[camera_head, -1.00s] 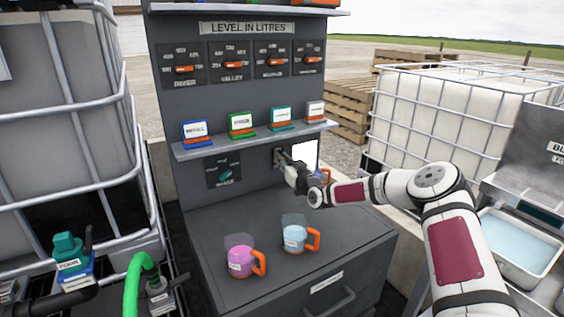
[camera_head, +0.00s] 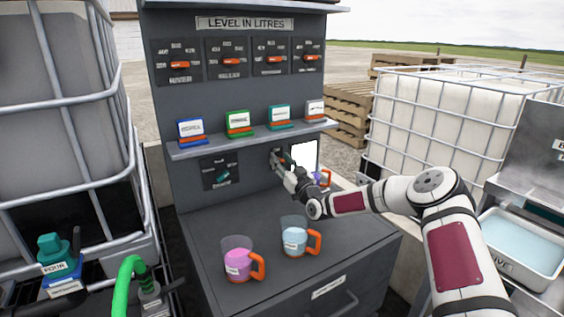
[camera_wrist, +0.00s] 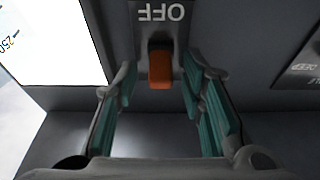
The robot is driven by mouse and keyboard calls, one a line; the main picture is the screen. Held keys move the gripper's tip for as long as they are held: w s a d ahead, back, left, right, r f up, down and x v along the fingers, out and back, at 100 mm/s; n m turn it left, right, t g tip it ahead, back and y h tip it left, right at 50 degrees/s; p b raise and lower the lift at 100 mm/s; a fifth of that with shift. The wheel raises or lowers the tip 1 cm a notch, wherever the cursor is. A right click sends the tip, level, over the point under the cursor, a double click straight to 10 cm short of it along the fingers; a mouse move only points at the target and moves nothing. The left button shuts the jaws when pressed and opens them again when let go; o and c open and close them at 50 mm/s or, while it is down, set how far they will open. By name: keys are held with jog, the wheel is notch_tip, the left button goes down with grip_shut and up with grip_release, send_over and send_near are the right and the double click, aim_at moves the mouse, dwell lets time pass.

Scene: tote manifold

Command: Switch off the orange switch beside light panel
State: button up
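The orange switch (camera_wrist: 160,68) shows in the wrist view on a dark plate, with an upside-down "OFF" label (camera_wrist: 162,13) at the picture's top. My gripper (camera_wrist: 160,85) is open, with one teal-padded finger on each side of the switch and a gap to each. The white light panel (camera_wrist: 55,40) is at the left in the wrist view. In the head view the lit panel (camera_head: 304,155) stands just right of my gripper (camera_head: 281,160), which is at the cabinet's back wall and largely hides the switch.
A shelf (camera_head: 250,139) with several labelled blocks runs above my gripper. A pink mug (camera_head: 238,260) and a blue mug (camera_head: 294,238) stand on the cabinet top below. A dial (camera_head: 221,173) is to the left. A caged tank (camera_head: 450,125) stands at the right.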

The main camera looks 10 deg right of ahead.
jog(key=r+v, duration=0.3)
jog(key=v, duration=1.3)
jog(key=shift+s+d, duration=0.25)
jog(key=shift+s, duration=0.4)
jog(key=shift+a+f, duration=0.1)
